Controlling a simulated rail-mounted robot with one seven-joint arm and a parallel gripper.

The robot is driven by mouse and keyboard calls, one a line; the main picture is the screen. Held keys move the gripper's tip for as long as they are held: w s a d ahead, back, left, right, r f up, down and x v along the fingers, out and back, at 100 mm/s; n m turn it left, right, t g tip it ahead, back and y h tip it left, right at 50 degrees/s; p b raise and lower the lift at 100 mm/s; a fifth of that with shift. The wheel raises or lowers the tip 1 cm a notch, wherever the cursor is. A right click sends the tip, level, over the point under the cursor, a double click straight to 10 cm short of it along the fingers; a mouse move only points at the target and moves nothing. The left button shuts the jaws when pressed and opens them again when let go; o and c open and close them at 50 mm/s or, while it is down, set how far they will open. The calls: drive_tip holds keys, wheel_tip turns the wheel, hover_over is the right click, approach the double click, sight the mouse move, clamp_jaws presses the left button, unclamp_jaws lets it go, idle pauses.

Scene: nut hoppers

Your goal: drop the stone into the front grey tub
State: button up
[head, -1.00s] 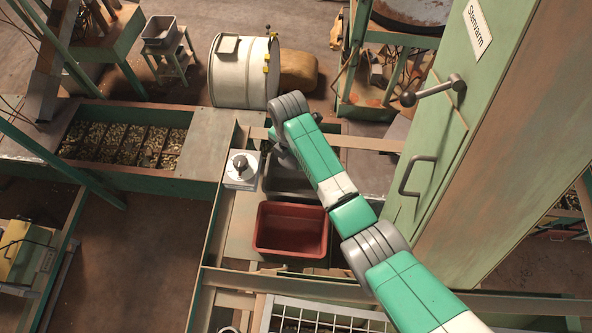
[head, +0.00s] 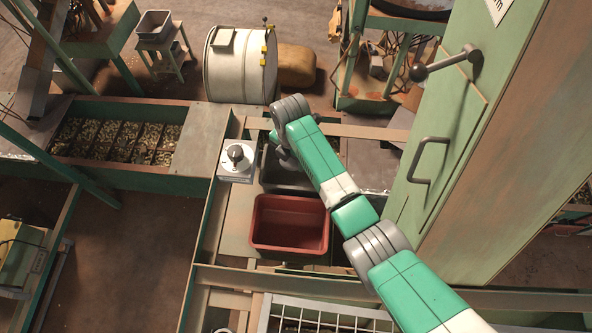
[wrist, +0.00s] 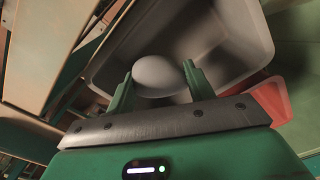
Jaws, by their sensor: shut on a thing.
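My gripper (wrist: 158,88) is shut on the stone (wrist: 157,72), a smooth pale rounded lump between its two green fingers in the wrist view. Behind the stone in that view is the inside of a grey tub (wrist: 235,35); the height of the stone over it is hard to tell. In the head view, a dark grey tub (head: 270,178) stands just behind the red tub (head: 290,253), partly covered by my arm. My gripper and the stone are mostly hidden under the arm's end in the head view.
A white box with a dark knob (head: 237,163) sits left of the grey tub. A green cabinet (head: 455,150) with protruding handles stands close on the right. A white drum (head: 232,75) and another grey tub (head: 154,22) on a stand are farther back.

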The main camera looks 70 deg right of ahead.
drive_tip(key=o, duration=1.1)
drive_tip(key=shift+o, duration=0.2)
drive_tip(key=shift+r, duration=0.2)
wheel_tip(320, 180, up, 8)
drive_tip(key=shift+f, duration=0.2)
